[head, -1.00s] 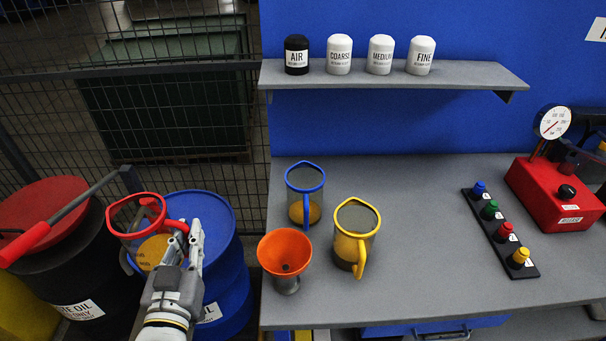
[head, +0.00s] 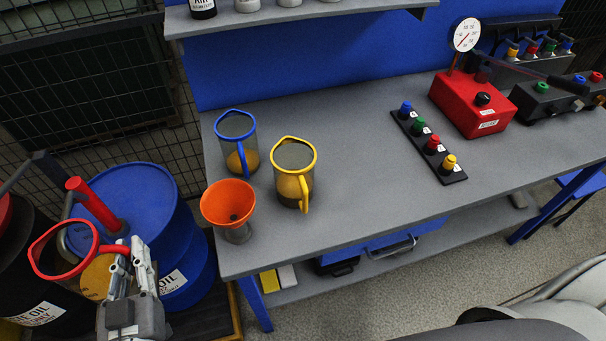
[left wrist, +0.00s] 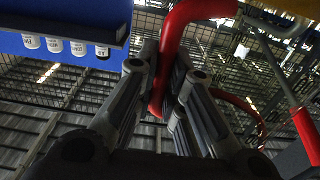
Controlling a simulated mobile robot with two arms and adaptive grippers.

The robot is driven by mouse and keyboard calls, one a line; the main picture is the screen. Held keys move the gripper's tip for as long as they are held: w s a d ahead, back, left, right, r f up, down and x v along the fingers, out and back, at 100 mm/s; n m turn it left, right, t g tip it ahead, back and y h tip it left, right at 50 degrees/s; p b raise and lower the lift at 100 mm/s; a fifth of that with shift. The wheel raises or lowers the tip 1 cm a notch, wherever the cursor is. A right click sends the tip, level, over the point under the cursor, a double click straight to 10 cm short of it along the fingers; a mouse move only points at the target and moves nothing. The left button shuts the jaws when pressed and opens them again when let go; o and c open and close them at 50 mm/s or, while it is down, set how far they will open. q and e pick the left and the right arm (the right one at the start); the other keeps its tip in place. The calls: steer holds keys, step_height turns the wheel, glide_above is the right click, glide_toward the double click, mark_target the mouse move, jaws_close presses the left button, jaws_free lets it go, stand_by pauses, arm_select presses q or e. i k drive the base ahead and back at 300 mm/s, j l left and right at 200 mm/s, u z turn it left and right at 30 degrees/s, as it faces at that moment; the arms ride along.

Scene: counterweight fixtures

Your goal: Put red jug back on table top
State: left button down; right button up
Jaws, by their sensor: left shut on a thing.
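The red jug (head: 66,250) has a red rim and handle and clear walls, with amber liquid in it. My left gripper (head: 130,252) is shut on its red handle and holds it in front of the drums, left of the table. In the left wrist view the red handle (left wrist: 176,50) passes between the fingers (left wrist: 168,95). The grey table top (head: 370,150) is to the right. A blue-rimmed jug (head: 236,128) and a yellow-rimmed jug (head: 293,160) stand upright on it. My right gripper is not in view.
An orange funnel (head: 229,204) stands at the table's left front edge. A blue drum (head: 150,200) is behind the gripper. A button strip (head: 430,146) and a red gauge box (head: 472,104) sit farther right. The table's middle and front are clear.

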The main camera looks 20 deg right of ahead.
mark_target(377, 182)
steer(key=k+l, duration=0.1)
steer(key=l, duration=1.15)
steer(key=l+u, duration=0.15)
steer(key=l, duration=2.3)
